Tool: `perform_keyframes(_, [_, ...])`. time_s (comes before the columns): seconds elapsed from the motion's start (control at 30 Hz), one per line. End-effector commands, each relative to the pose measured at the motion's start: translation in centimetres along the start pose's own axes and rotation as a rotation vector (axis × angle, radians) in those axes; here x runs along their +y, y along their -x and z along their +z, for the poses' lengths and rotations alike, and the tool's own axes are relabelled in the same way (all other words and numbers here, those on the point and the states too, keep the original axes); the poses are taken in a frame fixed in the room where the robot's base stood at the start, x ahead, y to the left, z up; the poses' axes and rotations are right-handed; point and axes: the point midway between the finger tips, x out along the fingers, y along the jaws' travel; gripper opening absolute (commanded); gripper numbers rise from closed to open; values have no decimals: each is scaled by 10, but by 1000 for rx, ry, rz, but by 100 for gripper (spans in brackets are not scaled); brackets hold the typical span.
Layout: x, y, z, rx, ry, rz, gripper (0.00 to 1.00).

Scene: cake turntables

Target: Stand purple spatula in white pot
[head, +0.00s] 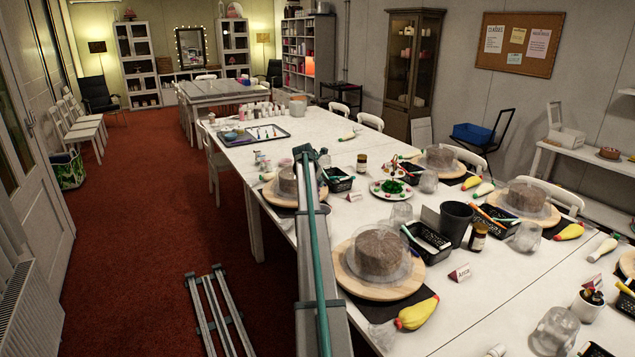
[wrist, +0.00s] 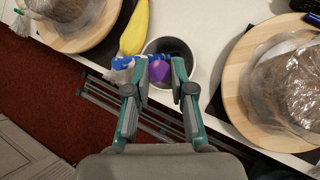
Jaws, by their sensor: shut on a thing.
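In the wrist view, my gripper (wrist: 160,74) is shut on the purple spatula (wrist: 159,71), of which only a short purple part shows between the fingertips. The white pot (wrist: 149,47), round with a pale rim and dark inside, lies behind the fingertips in the picture, near the table edge. The purple part overlaps the pot's near side. I cannot tell whether the spatula's lower end is inside the pot or above it. In the head view, I cannot make out the gripper, the spatula or this pot.
A yellow piping bag (wrist: 134,28) lies left of the pot. A covered cake on a wooden board (wrist: 236,90) stands to the right, another board (wrist: 82,42) to the left. A blue-and-white object (wrist: 122,64) shows beside the left finger. Red carpet (wrist: 35,95) lies beyond the table edge.

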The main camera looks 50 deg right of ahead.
Motion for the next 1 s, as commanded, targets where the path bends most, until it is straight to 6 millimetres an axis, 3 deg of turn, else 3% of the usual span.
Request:
perform_keyframes(0.03, [0, 0, 0, 0, 0, 0, 0])
perform_keyframes(0.07, [0, 0, 0, 0, 0, 0, 26])
perform_keyframes(0.23, [0, 0, 0, 0, 0, 0, 52])
perform_keyframes(0.67, [0, 8, 0, 0, 0, 0, 52])
perform_keyframes(1.0, [0, 66, -1, -1, 1, 2, 52])
